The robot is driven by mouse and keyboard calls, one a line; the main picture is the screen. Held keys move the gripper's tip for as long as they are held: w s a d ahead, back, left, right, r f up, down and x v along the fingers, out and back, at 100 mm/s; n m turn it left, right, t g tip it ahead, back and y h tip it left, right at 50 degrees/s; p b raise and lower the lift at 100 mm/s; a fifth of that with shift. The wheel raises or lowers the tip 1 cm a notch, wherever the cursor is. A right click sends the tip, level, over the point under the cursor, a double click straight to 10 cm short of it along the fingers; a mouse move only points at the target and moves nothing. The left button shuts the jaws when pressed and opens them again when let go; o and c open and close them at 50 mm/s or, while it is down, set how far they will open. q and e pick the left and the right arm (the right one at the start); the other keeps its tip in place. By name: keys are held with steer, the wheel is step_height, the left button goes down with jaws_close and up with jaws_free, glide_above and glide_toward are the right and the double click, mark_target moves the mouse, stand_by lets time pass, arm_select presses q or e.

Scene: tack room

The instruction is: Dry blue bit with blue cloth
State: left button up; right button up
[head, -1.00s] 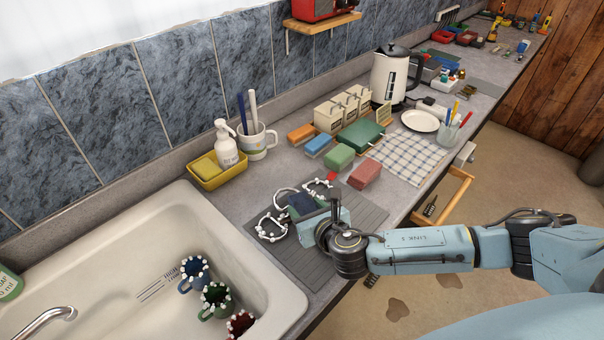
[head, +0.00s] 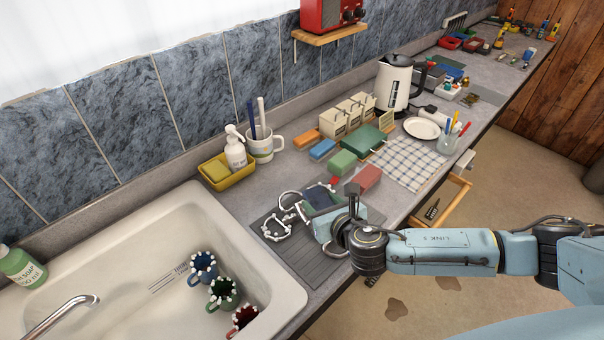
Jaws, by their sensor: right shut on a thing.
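My right gripper (head: 330,213) is over the grey ribbed mat (head: 312,266) beside the sink. It is shut on a dark blue piece that looks like the blue cloth (head: 317,195); the fingertips are partly hidden. A pale, knobbed ring-shaped bit (head: 276,229) lies on the mat left of the gripper. Another pale bit (head: 288,203) lies just behind it, close to the cloth. A third bit at the back of the mat is mostly hidden by the cloth. I cannot tell which bit is blue, or whether the cloth touches one. My left gripper is not in view.
Blue (head: 203,267), green (head: 222,293) and dark red (head: 243,318) mug-like things with knobbed rims are in the sink (head: 120,275). A green block (head: 342,162) and a red block (head: 367,177) stand behind the mat. A yellow tray (head: 230,182) holds a pump bottle (head: 235,150).

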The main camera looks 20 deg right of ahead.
steer(key=shift+r, duration=1.45)
steer(key=s+d+r, duration=0.2)
steer(key=s+r, duration=0.4)
steer(key=shift+s+d, duration=0.2)
steer(key=shift+d, duration=0.15)
